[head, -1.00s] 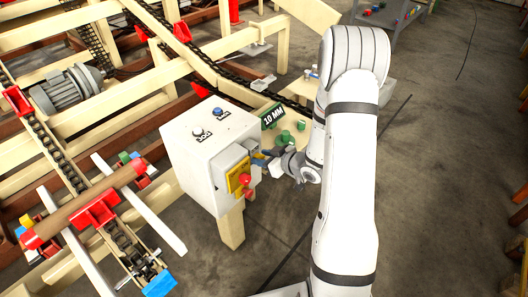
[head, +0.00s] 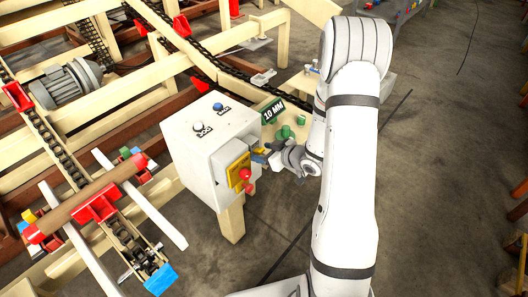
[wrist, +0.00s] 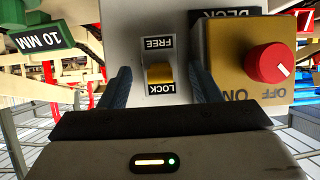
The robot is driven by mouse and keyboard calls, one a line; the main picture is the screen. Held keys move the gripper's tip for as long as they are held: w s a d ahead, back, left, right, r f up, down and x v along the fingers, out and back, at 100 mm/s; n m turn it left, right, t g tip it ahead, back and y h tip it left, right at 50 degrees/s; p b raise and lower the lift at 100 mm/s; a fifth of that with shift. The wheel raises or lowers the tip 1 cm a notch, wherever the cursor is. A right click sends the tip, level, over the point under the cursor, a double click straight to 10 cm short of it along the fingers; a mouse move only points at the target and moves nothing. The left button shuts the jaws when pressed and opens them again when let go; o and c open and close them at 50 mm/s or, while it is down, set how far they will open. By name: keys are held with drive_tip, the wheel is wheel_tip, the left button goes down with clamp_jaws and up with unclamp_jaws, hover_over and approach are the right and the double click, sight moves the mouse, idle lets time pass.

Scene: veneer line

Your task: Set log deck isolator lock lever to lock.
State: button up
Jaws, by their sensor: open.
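The isolator lock lever (wrist: 160,74) is a small yellow lever in the wrist view, on a pale panel face. It sits between an upside-down FREE label (wrist: 159,43) above and a LOCK label (wrist: 162,89) below, close against the LOCK label. My gripper (wrist: 162,88) is open, with one blue finger on each side of the lever and a gap to it on both sides. In the head view my gripper (head: 264,155) is at the right face of the white control box (head: 203,143); the lever is hidden there.
A yellow switch box with a red ON/OFF knob (wrist: 278,64) stands close beside my right finger. A green 10 MM sign (wrist: 41,40) is at the left. In the head view the chain conveyor frame fills the left; the floor at the right is mostly clear.

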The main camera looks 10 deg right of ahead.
drive_tip(key=v, duration=0.7)
drive_tip(key=shift+s+d, duration=0.15)
drive_tip(key=shift+s, duration=0.05)
drive_tip(key=shift+r, duration=0.1)
drive_tip(key=s+d+r+m+g+h+p, duration=0.1)
drive_tip(key=s+d+r+m+g+h, duration=0.2)
drive_tip(key=r+h, duration=0.75)
drive_tip(key=s+a+r+m+g+y, duration=0.1)
drive_tip(key=s+a+r, duration=0.3)
drive_tip(key=s, duration=0.5)
drive_tip(key=s+a+r+m+g+y, duration=0.2)
drive_tip(key=s+a+r+m+g, duration=0.1)
drive_tip(key=s, duration=0.6)
drive_tip(key=shift+a+r+g+p, duration=0.3)
drive_tip(key=shift+a+r+p, duration=0.1)
drive_tip(key=shift+a+r, duration=0.4)
drive_tip(key=shift+d, duration=0.1)
